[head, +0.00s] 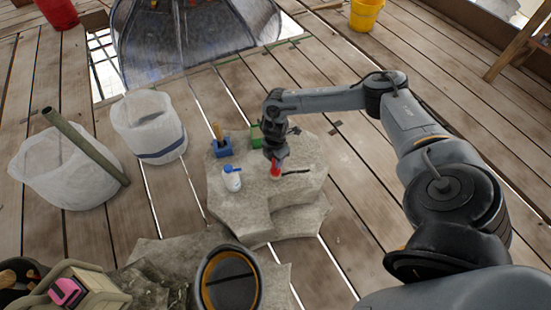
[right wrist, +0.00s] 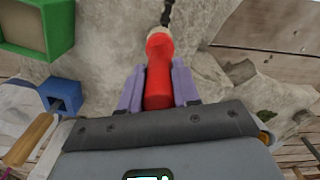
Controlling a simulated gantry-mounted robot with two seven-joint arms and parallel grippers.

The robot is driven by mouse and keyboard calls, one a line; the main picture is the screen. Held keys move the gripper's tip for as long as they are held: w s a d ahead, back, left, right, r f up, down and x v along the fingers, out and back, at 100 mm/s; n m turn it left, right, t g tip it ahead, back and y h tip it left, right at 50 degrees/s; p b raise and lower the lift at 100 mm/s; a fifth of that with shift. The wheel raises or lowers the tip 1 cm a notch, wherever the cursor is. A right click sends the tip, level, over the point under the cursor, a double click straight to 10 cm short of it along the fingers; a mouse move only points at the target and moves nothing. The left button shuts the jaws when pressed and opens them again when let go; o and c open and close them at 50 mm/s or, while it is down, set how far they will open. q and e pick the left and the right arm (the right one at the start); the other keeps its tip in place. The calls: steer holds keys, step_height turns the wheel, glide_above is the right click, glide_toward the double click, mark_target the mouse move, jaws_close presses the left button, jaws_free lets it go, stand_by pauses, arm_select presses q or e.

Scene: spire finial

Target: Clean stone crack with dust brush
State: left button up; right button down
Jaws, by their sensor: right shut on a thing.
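My right gripper (head: 276,162) is over the pale stone block (head: 240,208). In the right wrist view its purple fingers (right wrist: 160,88) are shut on the red handle (right wrist: 159,75) of the dust brush, which also shows in the head view (head: 276,170). The handle has a beige end (right wrist: 158,35) pointing away from the gripper. A dark jagged crack (head: 298,171) runs across the stone top, right of the brush; a dark line (right wrist: 167,13) shows beyond the brush end in the wrist view. Whether the brush touches the stone is unclear. My left gripper is not in view.
On the stone stand a blue holder (head: 222,149) with a wooden-handled tool, a green box (head: 256,137) and a white bottle with blue cap (head: 232,180). White sacks (head: 149,125) stand left. A dark bucket (head: 228,283) is in front. Planks at right are free.

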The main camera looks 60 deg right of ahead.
steer(key=shift+f, duration=0.6)
stand_by(0.4)
steer(key=shift+s+d, duration=0.15)
